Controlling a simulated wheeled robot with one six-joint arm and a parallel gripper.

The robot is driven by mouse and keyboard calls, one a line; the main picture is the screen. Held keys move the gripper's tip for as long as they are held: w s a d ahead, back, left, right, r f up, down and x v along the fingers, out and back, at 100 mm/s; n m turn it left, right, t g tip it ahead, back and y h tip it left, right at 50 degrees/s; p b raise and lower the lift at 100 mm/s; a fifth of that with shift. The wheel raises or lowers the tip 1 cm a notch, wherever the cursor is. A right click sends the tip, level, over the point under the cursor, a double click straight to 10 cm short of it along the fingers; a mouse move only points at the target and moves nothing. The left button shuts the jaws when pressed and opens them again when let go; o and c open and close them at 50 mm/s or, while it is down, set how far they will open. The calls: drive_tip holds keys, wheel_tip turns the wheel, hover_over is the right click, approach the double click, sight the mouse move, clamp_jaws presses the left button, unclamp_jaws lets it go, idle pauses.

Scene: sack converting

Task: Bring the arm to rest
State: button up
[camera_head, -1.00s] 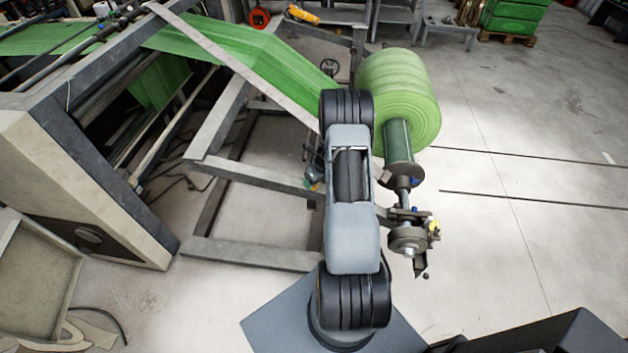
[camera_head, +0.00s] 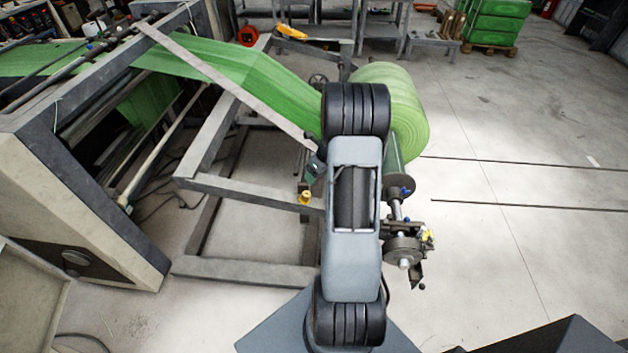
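My arm (camera_head: 353,200) stands in the middle of the camera_head view, rising from a dark lower joint to a dark ribbed upper joint (camera_head: 356,109). The rest of the arm lies behind these links. My gripper's fingers are hidden, so I cannot see whether they hold anything. A small dark part shows just left of the arm, above a yellow knob (camera_head: 305,198); I cannot tell whether that part is mine.
A large green roll (camera_head: 412,115) on a shaft is partly behind my arm. Green web runs to the machine (camera_head: 60,190) at left. A grey frame (camera_head: 240,270) stands close left of the arm. The floor (camera_head: 520,260) at right is mostly clear.

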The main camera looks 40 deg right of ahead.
drive_tip(key=shift+s+r, duration=0.1)
drive_tip(key=shift+r, duration=0.25)
idle(0.4)
drive_tip(key=s+a+r+n, duration=0.4)
drive_tip(key=a+r+n, duration=0.2)
drive_tip(key=n, duration=0.5)
drive_tip(key=s+a+r+n+h, duration=0.1)
drive_tip(key=s+a+r+n, duration=0.4)
drive_tip(key=a+n, duration=0.6)
drive_tip(key=s+a+r+n+t+h, duration=0.1)
drive_tip(key=s+a+r+n, duration=0.4)
drive_tip(key=a+r+n, duration=0.3)
drive_tip(key=shift+a+r+n, duration=0.4)
drive_tip(key=shift+r+n, duration=0.1)
drive_tip(key=shift+n, duration=1.7)
